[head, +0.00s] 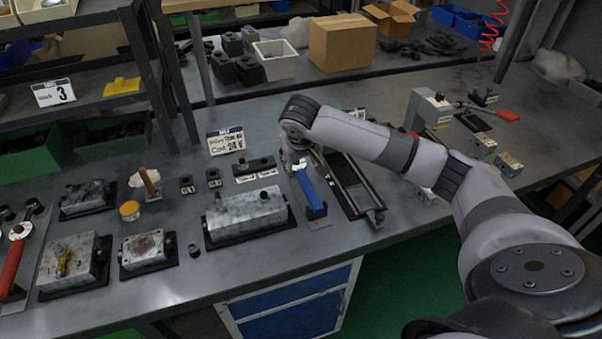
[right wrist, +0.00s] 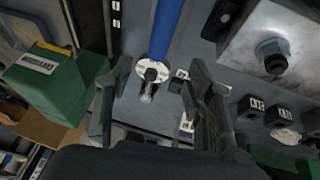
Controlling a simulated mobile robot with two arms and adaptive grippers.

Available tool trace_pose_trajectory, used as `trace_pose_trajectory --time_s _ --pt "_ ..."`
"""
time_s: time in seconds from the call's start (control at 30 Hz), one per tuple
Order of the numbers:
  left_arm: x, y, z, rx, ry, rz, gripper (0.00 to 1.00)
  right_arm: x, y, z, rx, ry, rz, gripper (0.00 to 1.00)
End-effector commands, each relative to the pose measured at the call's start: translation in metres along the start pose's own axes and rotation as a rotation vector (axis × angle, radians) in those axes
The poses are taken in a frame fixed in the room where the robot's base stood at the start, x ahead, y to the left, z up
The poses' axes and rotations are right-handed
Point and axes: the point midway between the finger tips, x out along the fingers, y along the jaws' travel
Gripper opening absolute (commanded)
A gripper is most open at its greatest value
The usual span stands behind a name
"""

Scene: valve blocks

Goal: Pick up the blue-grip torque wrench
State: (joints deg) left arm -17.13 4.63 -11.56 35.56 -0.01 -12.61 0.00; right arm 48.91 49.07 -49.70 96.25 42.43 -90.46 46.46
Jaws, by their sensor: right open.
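The blue-grip torque wrench (head: 312,196) lies on the bench in the head view, its blue grip toward the bench's front edge. In the right wrist view its blue grip (right wrist: 166,28) runs up out of the picture, and a round pale plate lies around its metal head. My right gripper (head: 296,158) is over the head end of the wrench. In the right wrist view the two fingers of the right gripper (right wrist: 157,77) are apart, with the wrench head showing between them and nothing clamped. My left gripper is not in view.
A metal valve block (head: 245,212) stands left of the wrench, and a black tray (head: 351,187) lies close on its right. A red-grip tool (head: 12,268) lies at the far left. A "Cont 24 V" sign (head: 226,141) stands behind. A green box (right wrist: 45,80) shows in the wrist view.

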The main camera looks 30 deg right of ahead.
Motion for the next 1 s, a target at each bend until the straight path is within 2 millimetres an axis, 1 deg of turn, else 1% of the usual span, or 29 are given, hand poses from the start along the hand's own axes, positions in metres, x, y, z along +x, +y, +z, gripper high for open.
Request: trace_pose_trajectory --time_s 0.03,0.1,0.2,0.3,0.47,0.63,0.7,0.83,1.0 --pt "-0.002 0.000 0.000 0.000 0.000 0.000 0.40 0.011 0.001 0.001 0.000 -0.004 0.002 0.49" --pt "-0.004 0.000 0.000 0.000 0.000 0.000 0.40 0.025 0.001 0.001 0.000 -0.003 0.003 0.49" --pt "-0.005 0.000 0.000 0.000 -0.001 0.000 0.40 0.041 0.000 0.000 0.000 -0.002 0.001 0.49" --pt "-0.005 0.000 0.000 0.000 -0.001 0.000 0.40 0.050 0.000 0.000 -0.001 -0.001 0.000 0.49" --pt "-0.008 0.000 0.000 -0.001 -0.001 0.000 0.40 0.059 0.001 0.000 -0.001 -0.001 0.001 0.49" --pt "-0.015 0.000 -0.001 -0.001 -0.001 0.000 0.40 0.084 0.003 0.001 -0.002 -0.001 0.001 0.49" --pt "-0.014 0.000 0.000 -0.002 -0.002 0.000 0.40 0.095 0.002 0.001 -0.002 -0.001 0.000 0.49" --pt "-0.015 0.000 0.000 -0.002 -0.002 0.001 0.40 0.104 0.002 0.001 -0.002 0.002 -0.001 0.49" --pt "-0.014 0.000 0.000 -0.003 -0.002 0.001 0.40 0.105 0.002 0.001 -0.003 0.002 0.000 0.49"
